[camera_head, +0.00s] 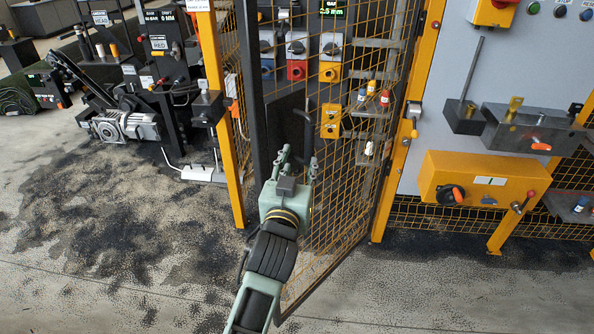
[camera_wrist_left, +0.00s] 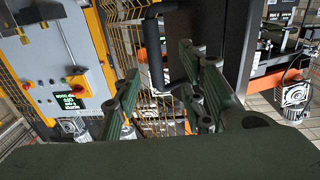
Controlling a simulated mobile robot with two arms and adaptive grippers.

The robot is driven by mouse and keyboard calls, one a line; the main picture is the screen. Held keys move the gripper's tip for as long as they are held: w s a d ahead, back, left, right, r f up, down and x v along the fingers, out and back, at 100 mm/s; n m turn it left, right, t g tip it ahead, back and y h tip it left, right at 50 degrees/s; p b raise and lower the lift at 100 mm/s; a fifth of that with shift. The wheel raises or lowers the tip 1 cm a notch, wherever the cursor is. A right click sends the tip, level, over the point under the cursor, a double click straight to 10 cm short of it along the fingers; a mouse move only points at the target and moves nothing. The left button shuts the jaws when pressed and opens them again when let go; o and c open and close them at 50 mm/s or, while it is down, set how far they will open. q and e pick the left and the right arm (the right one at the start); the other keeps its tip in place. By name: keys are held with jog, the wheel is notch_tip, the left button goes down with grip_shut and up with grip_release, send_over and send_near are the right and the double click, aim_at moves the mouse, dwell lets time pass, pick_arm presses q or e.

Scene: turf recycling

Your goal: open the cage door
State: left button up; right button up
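The cage door (camera_head: 335,195) is yellow mesh in a dark frame. It stands ajar, its bottom edge angled out from the yellow post on the right toward me. A black bar handle (camera_head: 306,128) sits by a dark plate near the door's free side; it also shows in the left wrist view (camera_wrist_left: 158,48). My left gripper (camera_head: 298,160) is in front of the door, just below the handle. Its fingers (camera_wrist_left: 165,90) are apart and nothing shows held between them. In the left wrist view the handle appears beyond the fingers; contact is unclear. My right gripper is out of view.
A yellow post (camera_head: 222,110) stands left of the door. A grey panel (camera_head: 460,75) with a yellow box (camera_head: 480,182) is on the right. Dark machinery with a motor (camera_head: 128,127) stands at the left. The stained floor (camera_head: 110,240) in front is clear.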

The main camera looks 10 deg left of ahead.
pick_arm(q)
jog(key=shift+s, duration=1)
jog(key=shift+c, duration=0.4)
